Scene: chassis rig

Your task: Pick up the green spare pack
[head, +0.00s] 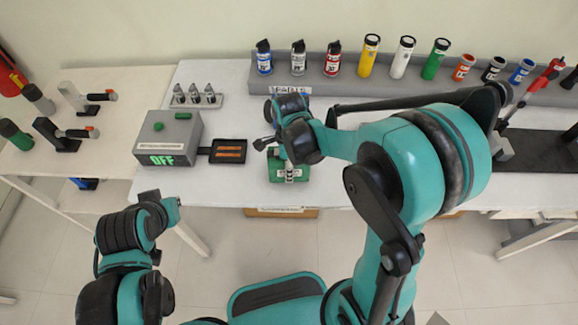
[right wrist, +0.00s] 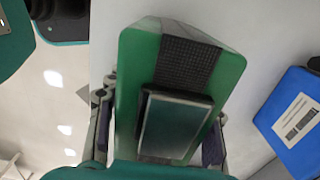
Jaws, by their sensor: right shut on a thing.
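The green spare pack (right wrist: 230,72) fills the middle of the right wrist view, a green block with a dark ribbed strip and a raised dark-framed panel. My right gripper (right wrist: 155,135) is shut on its two sides. In the head view the green pack (head: 288,176) is near the table's front edge, below my right gripper (head: 285,160), which partly hides it. I cannot tell whether it touches the table. My left gripper (head: 165,199) is in front of the table at the left; its fingers are too small to tell open from shut.
A blue pack with a white label (right wrist: 300,112) lies close beside the green one. A grey box reading OFF (head: 170,135) with a black tray (head: 229,151) stands left. A grey parts rack (head: 330,85) runs along the back. White table (head: 240,190) is clear between tray and pack.

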